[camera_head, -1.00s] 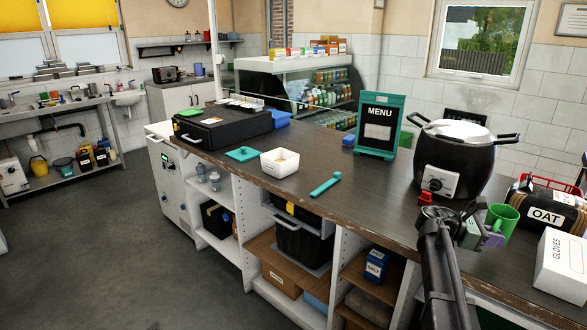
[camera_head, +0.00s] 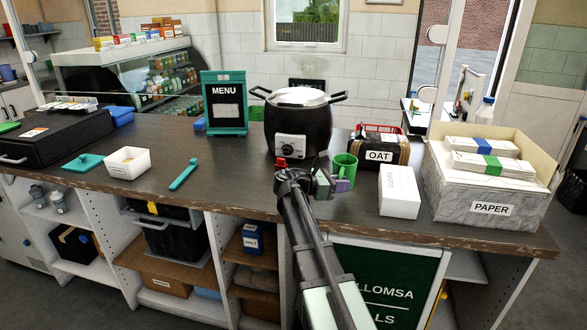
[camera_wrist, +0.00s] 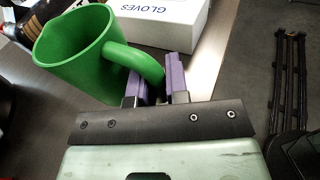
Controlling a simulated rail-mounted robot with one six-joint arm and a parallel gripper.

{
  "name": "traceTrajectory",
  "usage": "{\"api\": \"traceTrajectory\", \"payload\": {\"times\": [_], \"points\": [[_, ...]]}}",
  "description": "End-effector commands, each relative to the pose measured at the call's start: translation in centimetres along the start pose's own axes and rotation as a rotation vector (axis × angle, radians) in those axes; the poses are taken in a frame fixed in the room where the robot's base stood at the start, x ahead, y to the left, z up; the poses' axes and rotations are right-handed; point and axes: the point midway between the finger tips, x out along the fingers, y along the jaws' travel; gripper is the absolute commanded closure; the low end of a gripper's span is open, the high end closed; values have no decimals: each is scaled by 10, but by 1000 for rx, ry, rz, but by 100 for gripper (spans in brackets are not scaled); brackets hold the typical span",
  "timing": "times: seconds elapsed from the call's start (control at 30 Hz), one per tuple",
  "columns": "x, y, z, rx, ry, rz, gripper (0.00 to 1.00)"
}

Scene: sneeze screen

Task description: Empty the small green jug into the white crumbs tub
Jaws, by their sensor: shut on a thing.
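The small green jug (camera_head: 344,170) is at the counter's front right, left of the gloves box. In the wrist view the jug (camera_wrist: 75,55) is close, with its open mouth showing; its contents cannot be made out. My gripper (camera_head: 338,186) has its purple fingers on either side of the jug's handle, and it is shut on that handle in the wrist view (camera_wrist: 160,80). I cannot tell whether the jug is clear of the counter. The white crumbs tub (camera_head: 127,164) stands open on the counter's left part, well away from the jug.
A teal lid (camera_head: 84,161) and a teal stick-like tool (camera_head: 183,175) lie either side of the tub. A black pot (camera_head: 297,130) and menu stand (camera_head: 225,103) are behind. The gloves box (camera_head: 399,195), OAT pack (camera_head: 386,148) and PAPER box (camera_head: 490,195) are right.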

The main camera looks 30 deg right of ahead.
Motion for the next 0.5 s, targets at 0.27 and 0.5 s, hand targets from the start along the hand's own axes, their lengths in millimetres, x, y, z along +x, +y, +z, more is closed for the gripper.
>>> {"api": "traceTrajectory", "payload": {"times": [0.27,0.5], "points": [[0,0,0,0,0,0,100],[-2,0,10,0,0,0,100]]}}
